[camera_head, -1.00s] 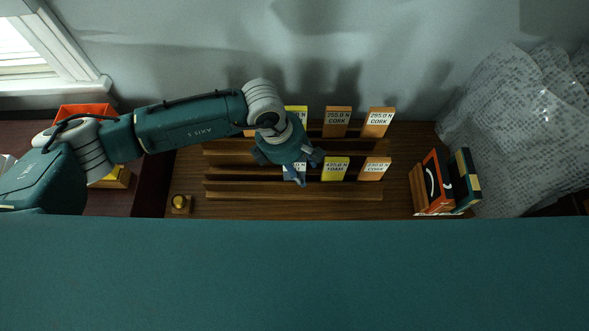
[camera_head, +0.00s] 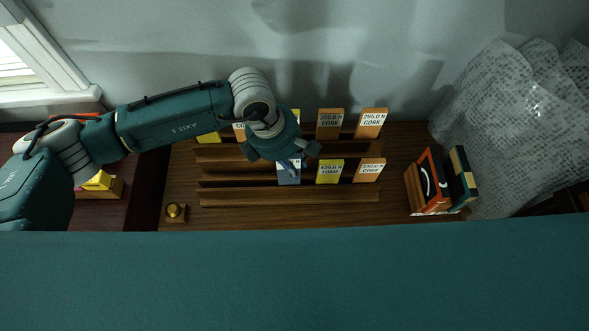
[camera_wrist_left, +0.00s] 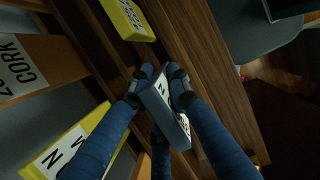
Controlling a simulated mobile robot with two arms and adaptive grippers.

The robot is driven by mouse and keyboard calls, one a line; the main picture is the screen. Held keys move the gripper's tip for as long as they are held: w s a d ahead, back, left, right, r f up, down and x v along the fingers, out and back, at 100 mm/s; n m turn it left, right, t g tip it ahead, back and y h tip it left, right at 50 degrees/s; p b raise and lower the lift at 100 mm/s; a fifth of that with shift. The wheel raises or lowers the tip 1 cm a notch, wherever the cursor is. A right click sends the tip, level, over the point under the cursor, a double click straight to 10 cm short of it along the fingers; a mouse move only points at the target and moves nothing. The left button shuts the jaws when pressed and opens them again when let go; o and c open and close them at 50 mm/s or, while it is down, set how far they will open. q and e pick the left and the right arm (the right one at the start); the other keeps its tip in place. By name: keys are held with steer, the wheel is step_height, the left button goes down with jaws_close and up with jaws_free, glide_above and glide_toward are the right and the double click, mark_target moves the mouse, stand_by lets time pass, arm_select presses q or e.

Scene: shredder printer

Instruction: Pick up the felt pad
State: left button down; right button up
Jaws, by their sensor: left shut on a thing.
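The felt pad appears to be a blue-grey block with a white label (camera_head: 289,177) at the front row of the wooden rack, left of a yellow foam block. Its label is partly hidden, so I cannot read the material. My left gripper (camera_head: 286,162) is over it, pointing down. In the left wrist view the blue-grey block (camera_wrist_left: 160,101) sits between the fingers of my left gripper (camera_wrist_left: 160,78), which are shut on it. I cannot tell whether it is clear of its slot. My right gripper is not in view.
The rack (camera_head: 230,195) also holds a yellow foam block (camera_head: 329,172) and several cork blocks, such as the near one (camera_head: 368,171). A brass knob (camera_head: 175,211) stands left. Books (camera_head: 433,180) and bubble wrap (camera_head: 505,120) are at the right.

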arm_select(q)
step_height(320, 180, up, 15)
steer(key=b, duration=0.3)
steer(key=shift+r, duration=0.4)
steer(key=shift+r+b, duration=0.4)
steer(key=shift+b, duration=0.2)
